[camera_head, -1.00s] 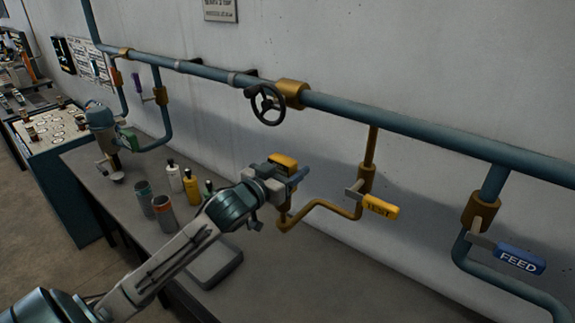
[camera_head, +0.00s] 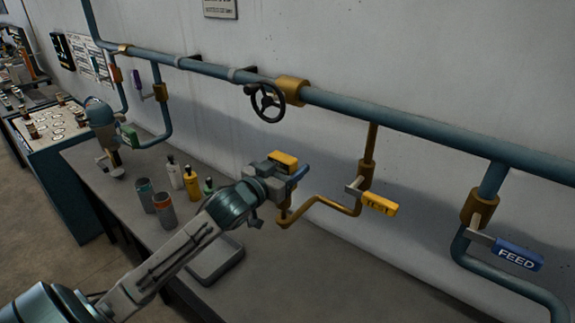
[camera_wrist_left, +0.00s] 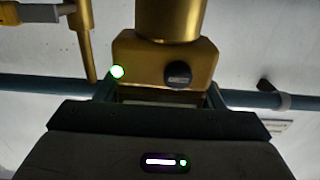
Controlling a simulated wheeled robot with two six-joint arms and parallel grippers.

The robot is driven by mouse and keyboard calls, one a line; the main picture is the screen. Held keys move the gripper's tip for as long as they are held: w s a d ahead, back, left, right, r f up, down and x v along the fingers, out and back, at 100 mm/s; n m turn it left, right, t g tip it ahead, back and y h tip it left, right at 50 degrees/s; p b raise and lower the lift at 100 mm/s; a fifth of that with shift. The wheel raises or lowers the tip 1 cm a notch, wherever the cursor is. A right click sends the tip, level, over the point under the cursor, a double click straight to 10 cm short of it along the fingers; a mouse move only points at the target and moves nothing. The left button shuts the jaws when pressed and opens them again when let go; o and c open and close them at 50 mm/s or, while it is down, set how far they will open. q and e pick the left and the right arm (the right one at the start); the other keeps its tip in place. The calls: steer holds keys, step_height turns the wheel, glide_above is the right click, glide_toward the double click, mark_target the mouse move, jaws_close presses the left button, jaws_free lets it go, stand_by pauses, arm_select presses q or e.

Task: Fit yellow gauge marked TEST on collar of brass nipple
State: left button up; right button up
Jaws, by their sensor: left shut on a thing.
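My left gripper (camera_head: 280,178) is shut on the yellow gauge (camera_head: 285,160), in the middle of the head view. In the left wrist view the gauge (camera_wrist_left: 145,65) is a brass-yellow block with a lit green dot and a black knob, held between the fingers (camera_wrist_left: 160,98). A wide brass cylinder (camera_wrist_left: 170,18) adjoins its upper edge there; I cannot tell whether this is gauge or collar. The brass nipple (camera_head: 284,217) stands at the end of the bent brass pipe, directly below the gripper, its upper part largely hidden. Seating cannot be told. My right gripper is out of view.
A yellow TEST lever (camera_head: 379,203) and a blue FEED lever (camera_head: 518,257) project at the right. The teal pipe (camera_head: 400,122) and a handwheel (camera_head: 265,101) are above. Bottles and cans (camera_head: 165,210) and a grey tray (camera_head: 215,262) are on the bench.

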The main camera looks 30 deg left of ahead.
arm_select(q)
steer(key=shift+p, duration=0.5)
stand_by(0.9)
steer(key=shift+f+b, duration=1.3)
steer(key=shift+f, duration=1.05)
steer(key=o, duration=1.3)
steer(key=shift+c, duration=0.2)
steer(key=shift+s, duration=0.15)
steer(key=shift+s+f, duration=0.1)
steer(key=shift+s, duration=0.2)
steer(key=s, duration=1)
steer(key=shift+a+b, duration=0.35)
steer(key=shift+a, duration=0.05)
